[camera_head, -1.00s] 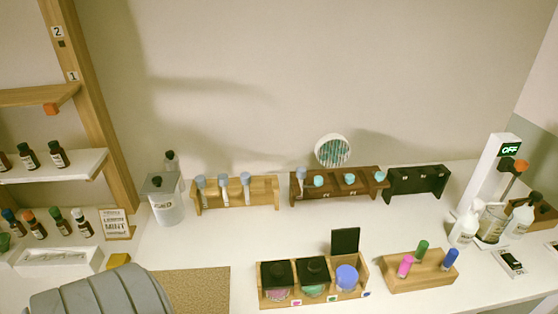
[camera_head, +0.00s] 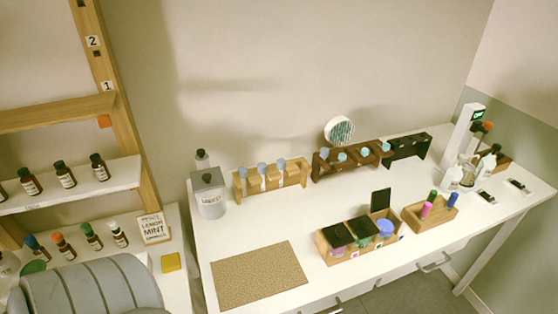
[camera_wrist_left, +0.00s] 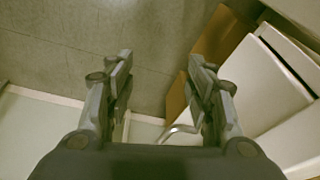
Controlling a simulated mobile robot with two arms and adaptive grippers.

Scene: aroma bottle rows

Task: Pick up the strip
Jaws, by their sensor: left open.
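I cannot make out a separate loose strip for certain. A round white-rimmed holder (camera_head: 339,130) at the back of the white table shows thin pale and teal lines inside, which may be strips. My left gripper (camera_wrist_left: 160,75) shows in the left wrist view, open and empty, with grey floor between its fingers. It is not in the head view, and it touches nothing I can see. My right gripper is in neither view.
The white table (camera_head: 213,245) holds a tan mat (camera_head: 258,275), a grey-lidded canister (camera_head: 210,197), wooden racks (camera_head: 270,180) and a wooden box (camera_head: 333,252) with dark lids. A shelf (camera_head: 75,187) with several bottles stands at left.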

